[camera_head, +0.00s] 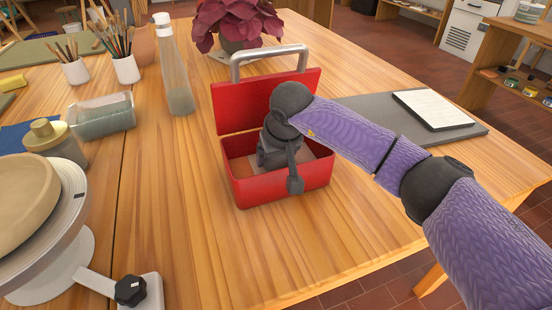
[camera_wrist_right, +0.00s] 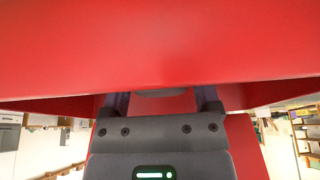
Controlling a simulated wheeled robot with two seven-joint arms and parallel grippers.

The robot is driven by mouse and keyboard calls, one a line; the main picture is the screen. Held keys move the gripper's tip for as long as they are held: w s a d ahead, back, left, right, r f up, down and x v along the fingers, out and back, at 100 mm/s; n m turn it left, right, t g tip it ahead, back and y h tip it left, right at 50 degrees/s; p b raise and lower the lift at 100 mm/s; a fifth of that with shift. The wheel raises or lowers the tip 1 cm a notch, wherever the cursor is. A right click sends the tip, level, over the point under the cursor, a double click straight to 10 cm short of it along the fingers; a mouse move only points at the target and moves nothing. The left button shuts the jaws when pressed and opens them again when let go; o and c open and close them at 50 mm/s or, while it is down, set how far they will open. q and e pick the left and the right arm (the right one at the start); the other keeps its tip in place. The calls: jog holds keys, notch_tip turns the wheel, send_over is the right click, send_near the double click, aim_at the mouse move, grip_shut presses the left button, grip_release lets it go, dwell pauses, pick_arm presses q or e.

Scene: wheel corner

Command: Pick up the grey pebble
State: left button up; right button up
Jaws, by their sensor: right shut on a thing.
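A red metal box (camera_head: 255,190) with its lid (camera_head: 240,110) raised stands on the wooden table. My right gripper (camera_head: 275,157) reaches down into it from above. In the right wrist view a red panel of the box fills the upper part and hides the fingertips. A small part of a grey thing, apparently the grey pebble (camera_wrist_right: 160,93), shows between the two fingers. The gripper is shut on it. The pebble cannot be seen in the head view, where the gripper and box walls hide that spot. My left gripper is not in view.
A grey board (camera_head: 370,108) with a white pad (camera_head: 433,108) lies right of the box. A glass bottle (camera_head: 176,75) and a potted plant (camera_head: 236,20) stand behind. A pottery wheel (camera_head: 60,235) is at the left. The table in front of the box is clear.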

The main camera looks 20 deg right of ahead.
jog(key=c, duration=0.3)
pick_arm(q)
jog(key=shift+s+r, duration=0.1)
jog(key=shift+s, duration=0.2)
pick_arm(e)
jog(key=shift+s+r+p, duration=0.1)
jog(key=shift+r+p, duration=0.25)
jog(key=p+v, duration=0.1)
jog(key=v, duration=0.1)
jog(key=w+p+v, duration=0.1)
jog(key=v, duration=0.1)
jog(key=p+v, duration=0.1)
jog(key=v, duration=0.1)
jog(key=shift+r+p, duration=0.3)
jog(key=shift+r, duration=0.35)
pick_arm(q)
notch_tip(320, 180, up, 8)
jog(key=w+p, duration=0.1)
jog(key=p, duration=0.3)
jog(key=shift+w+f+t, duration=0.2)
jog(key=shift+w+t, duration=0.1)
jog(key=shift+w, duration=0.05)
pick_arm(e)
jog(key=s, duration=1.8)
jog(key=shift+s+d+f, duration=0.3)
jog(key=shift+s, duration=0.05)
